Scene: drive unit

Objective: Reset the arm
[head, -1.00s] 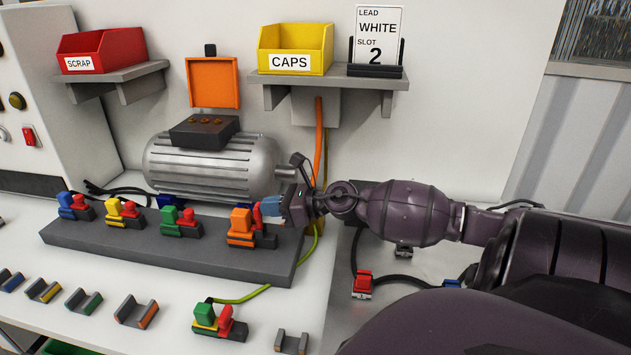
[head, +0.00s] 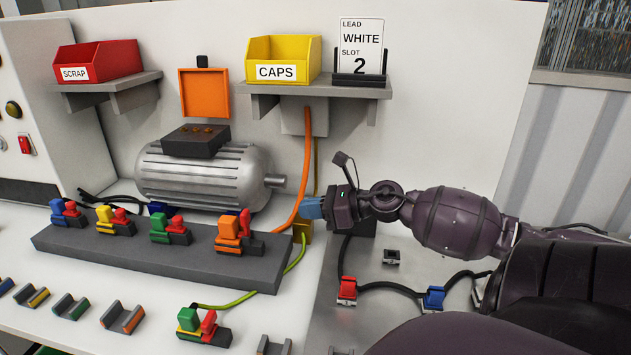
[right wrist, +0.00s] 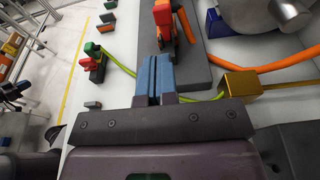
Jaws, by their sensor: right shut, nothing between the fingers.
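My right gripper (head: 313,208) comes in from the right in the head view, with blue fingers pointing left. It is shut and empty, apart from the grey rail, just right of its orange connector (head: 228,234) with a red lever. In the right wrist view the blue fingers (right wrist: 154,75) lie together. The rail (head: 160,248) also carries blue, yellow and green connectors with red levers. A silver motor (head: 205,175) with an open orange lid (head: 204,93) stands behind it. My left gripper is not in view.
A green connector (head: 190,320) with a yellow-green cable lies in front. A red connector (head: 347,288) and a blue one (head: 433,297) sit at right. The yellow CAPS bin (head: 283,72), red SCRAP bin (head: 97,73) and WHITE slot 2 card (head: 361,38) are on shelves.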

